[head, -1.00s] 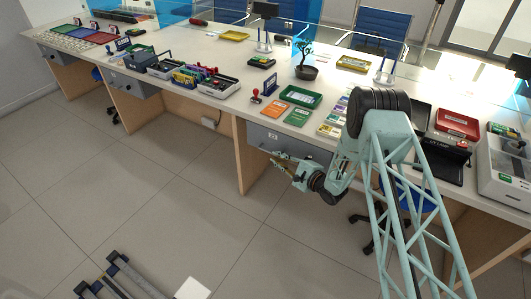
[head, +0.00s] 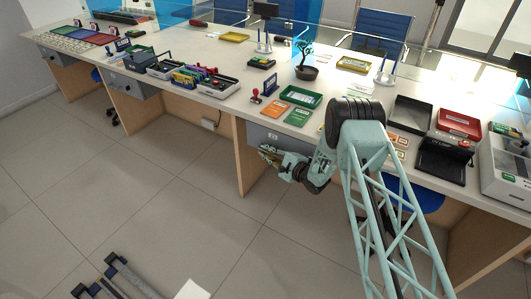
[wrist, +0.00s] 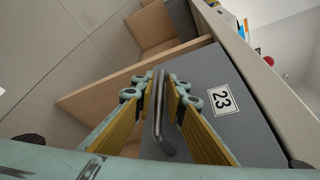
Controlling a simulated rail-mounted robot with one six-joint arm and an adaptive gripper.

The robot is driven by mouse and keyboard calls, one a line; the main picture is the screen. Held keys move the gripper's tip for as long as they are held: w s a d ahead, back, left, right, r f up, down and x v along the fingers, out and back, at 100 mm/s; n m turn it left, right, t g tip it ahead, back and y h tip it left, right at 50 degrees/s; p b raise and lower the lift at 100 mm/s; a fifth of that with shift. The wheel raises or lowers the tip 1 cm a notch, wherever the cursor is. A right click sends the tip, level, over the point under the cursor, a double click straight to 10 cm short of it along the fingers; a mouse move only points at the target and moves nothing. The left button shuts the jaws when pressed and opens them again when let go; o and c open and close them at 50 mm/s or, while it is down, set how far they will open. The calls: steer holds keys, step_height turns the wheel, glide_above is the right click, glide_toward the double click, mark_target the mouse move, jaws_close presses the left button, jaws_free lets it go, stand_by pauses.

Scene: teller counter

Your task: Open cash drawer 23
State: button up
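Cash drawer 23 has a grey front, seen under the counter in the head view (head: 290,142) and large in the wrist view (wrist: 225,75). A white label (wrist: 224,99) on it reads 23. The drawer front looks flush with the desk, so the drawer appears closed. Its dark bar handle (wrist: 159,120) stands between the two yellow-padded fingers of my gripper (wrist: 162,88). A gap shows beside the handle, so the gripper looks open around it. In the head view my gripper (head: 267,154) is small at the drawer's front, and the arm covers part of the drawer.
A wooden side panel (wrist: 100,90) stands beside the drawer. The counter top (head: 225,105) above holds a green tray (head: 301,96), a stamp (head: 256,96) and cards. A blue chair (head: 415,190) is under the counter on the right.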

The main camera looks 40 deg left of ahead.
jaws_close()
steer(key=shift+s, duration=0.15)
steer(key=s+d+p, duration=0.2)
steer(key=s, duration=1.2)
steer(key=s+d+p, duration=0.2)
steer(key=s, duration=1.2)
steer(key=shift+s+d, duration=0.2)
steer(key=shift+d, duration=0.1)
